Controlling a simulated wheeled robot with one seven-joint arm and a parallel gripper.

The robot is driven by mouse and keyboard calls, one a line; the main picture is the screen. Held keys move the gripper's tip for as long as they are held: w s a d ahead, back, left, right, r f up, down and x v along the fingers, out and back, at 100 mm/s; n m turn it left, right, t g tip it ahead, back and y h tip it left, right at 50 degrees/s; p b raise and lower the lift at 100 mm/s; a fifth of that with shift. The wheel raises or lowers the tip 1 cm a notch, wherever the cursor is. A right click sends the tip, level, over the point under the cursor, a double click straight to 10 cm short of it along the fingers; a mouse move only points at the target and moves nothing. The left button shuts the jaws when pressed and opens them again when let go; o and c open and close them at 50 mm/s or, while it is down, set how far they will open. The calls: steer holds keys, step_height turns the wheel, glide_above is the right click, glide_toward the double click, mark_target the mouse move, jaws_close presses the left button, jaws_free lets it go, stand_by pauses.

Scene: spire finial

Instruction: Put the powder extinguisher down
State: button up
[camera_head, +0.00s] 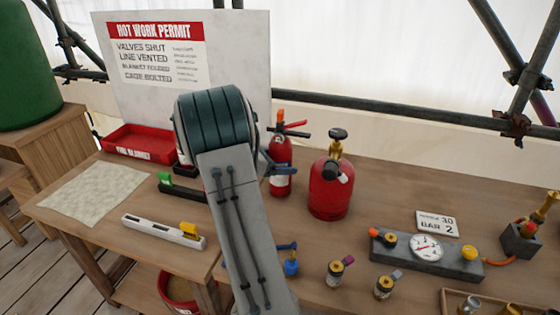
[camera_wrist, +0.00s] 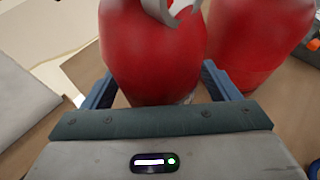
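The powder extinguisher (camera_head: 281,151) is a slim red cylinder with a black and red head and a pale label. It stands upright at the back of the workbench, right of my arm. In the wrist view its red body (camera_wrist: 150,45) fills the space between my blue fingers. My gripper (camera_wrist: 160,80) has one finger along each side of the body, seemingly touching it. In the head view my gripper (camera_head: 284,169) is partly hidden by my arm. The base looks at or very near the bench top (camera_head: 390,200); I cannot tell whether it touches.
A wide red gas bottle (camera_head: 328,190) stands close on the right. A gauge block (camera_head: 425,252) and several brass fittings lie to the right and in front. A red fire blanket tray (camera_head: 140,140), a pale cloth (camera_head: 95,190) and a spirit level (camera_head: 160,231) are left.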

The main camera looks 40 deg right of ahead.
steer(key=shift+r, duration=0.25)
steer(key=v, duration=1.2)
steer(key=s+a+m+t+y, duration=0.3)
steer(key=s+a+m+y, duration=0.3)
steer(key=s+a, duration=0.4)
steer(key=s+a+f+m+t+y, duration=0.1)
steer(key=s+a+m+t+y, duration=0.2)
steer(key=a, duration=1.5)
steer(key=s+m+y, duration=0.3)
steer(key=s+m, duration=0.2)
steer(key=s, duration=0.2)
steer(key=shift+a+f+m+t+y, duration=0.15)
steer(key=shift+a+m+t+y, duration=0.15)
steer(key=shift+t+y, duration=0.1)
steer(key=shift+d, duration=0.1)
steer(key=p+v, duration=0.3)
steer(key=shift+w+r, duration=0.25)
steer(key=shift+w, duration=0.15)
